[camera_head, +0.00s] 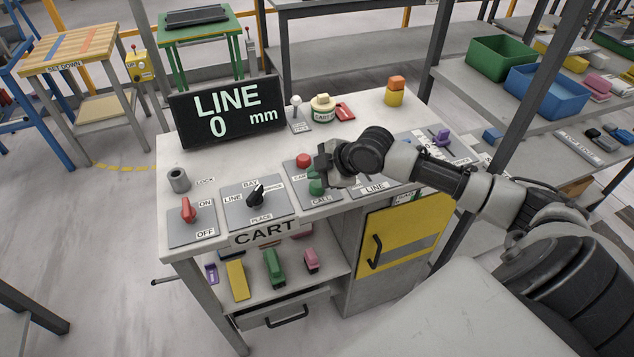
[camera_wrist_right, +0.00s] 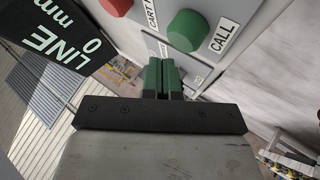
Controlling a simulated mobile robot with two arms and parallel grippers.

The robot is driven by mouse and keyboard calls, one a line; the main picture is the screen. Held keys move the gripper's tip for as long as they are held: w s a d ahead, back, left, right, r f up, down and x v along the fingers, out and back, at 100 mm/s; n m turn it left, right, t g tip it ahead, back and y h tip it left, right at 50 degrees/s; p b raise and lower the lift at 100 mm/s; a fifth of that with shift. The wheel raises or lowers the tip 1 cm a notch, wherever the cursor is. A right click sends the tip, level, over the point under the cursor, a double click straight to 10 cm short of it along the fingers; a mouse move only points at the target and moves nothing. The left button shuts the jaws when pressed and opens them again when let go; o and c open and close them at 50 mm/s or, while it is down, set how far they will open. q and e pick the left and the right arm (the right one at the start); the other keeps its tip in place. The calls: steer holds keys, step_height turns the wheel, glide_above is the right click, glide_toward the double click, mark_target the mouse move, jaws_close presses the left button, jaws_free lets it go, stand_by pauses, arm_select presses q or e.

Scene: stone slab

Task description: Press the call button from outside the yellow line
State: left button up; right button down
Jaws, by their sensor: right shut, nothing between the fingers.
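The green call button (camera_head: 316,188) sits on a grey plate marked CALL on the cart console, partly hidden by my right gripper (camera_head: 320,168). In the right wrist view the green button (camera_wrist_right: 187,31) is beside the CALL label, just beyond and slightly right of the shut green fingertips (camera_wrist_right: 163,72). The right gripper is empty; I cannot tell whether it touches the button. A dashed yellow line (camera_head: 125,168) curves on the floor left of the console. My left gripper is not in view.
A red button (camera_head: 303,160) is close beside the green one. A black LINE 0 mm display (camera_head: 228,117) stands behind. A red ON/OFF lever (camera_head: 188,210) and black selector knob (camera_head: 257,195) are to the left. Shelves with bins (camera_head: 548,92) stand right.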

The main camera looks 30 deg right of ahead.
steer(key=shift+f, duration=0.1)
steer(key=shift+f, duration=0.3)
